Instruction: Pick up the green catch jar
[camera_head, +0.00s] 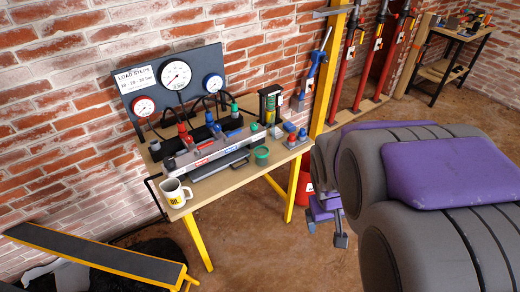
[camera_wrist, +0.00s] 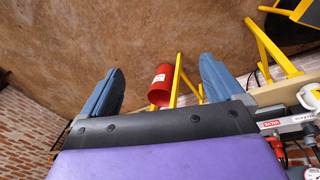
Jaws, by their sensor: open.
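The green catch jar (camera_head: 261,156) stands upright at the front edge of the wooden workbench (camera_head: 228,180), right of the silver-grey manifold block (camera_head: 215,148). My gripper (camera_head: 326,233) is right of the jar in the head view, apart from it and beside the bench's right end. In the wrist view my gripper (camera_wrist: 162,82) shows two blue-grey fingers spread wide with nothing held between them. I cannot make out the jar in the wrist view.
A white mug (camera_head: 175,193) stands at the bench's front left corner. Red and blue fittings (camera_head: 296,137) sit right of the jar. A red bucket (camera_head: 304,185) is on the floor by the bench's yellow leg; it also shows in the wrist view (camera_wrist: 161,88). A gauge panel (camera_head: 172,80) stands behind.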

